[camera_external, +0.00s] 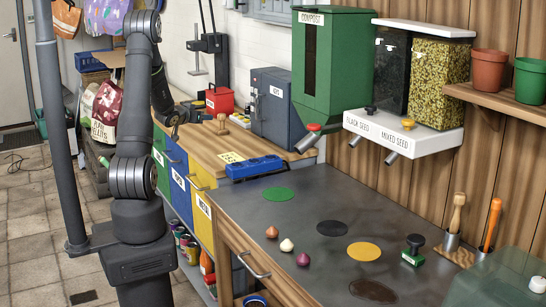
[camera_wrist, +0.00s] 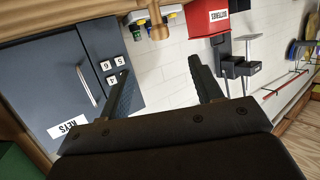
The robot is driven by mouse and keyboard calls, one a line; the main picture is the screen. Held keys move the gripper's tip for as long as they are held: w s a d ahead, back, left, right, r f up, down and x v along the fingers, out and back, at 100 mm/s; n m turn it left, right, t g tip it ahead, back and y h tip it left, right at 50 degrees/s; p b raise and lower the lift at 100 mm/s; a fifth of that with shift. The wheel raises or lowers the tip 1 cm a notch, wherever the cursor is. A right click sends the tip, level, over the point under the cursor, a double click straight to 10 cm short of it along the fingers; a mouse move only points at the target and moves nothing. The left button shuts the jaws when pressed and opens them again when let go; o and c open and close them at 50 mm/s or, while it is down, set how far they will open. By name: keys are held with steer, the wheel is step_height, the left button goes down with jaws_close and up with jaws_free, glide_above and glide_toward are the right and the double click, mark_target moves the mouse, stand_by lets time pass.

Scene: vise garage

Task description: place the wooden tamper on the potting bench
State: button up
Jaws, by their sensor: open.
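A small wooden tamper (camera_external: 222,125) with a broad base and an upright grip stands on the wooden worktop left of the grey cabinet. It also shows upside down at the top of the wrist view (camera_wrist: 157,25), beyond the fingertips. My gripper (camera_external: 190,117) is beside the tamper on its left, close above the worktop, apart from it. In the wrist view the two fingers (camera_wrist: 159,68) are spread wide with nothing between them. The potting bench (camera_external: 300,228) is the dark-topped bench in the right foreground.
A grey key cabinet (camera_external: 270,100) stands right of the tamper and a red box (camera_external: 219,101) behind it. The bench carries coloured discs, small bulbs (camera_external: 287,245) and a green-and-black stamp (camera_external: 413,250). Seed dispensers overhang its back.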

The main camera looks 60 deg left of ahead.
glide_toward(219, 116)
steer(key=x, duration=0.5)
steer(key=shift+w+a+f, duration=0.1)
steer(key=shift+w+f, duration=0.05)
steer(key=shift+f, duration=0.15)
steer(key=shift+x, duration=3.25)
steer(key=shift+r, duration=0.2)
steer(key=shift+c, duration=0.2)
steer(key=c, duration=1.1)
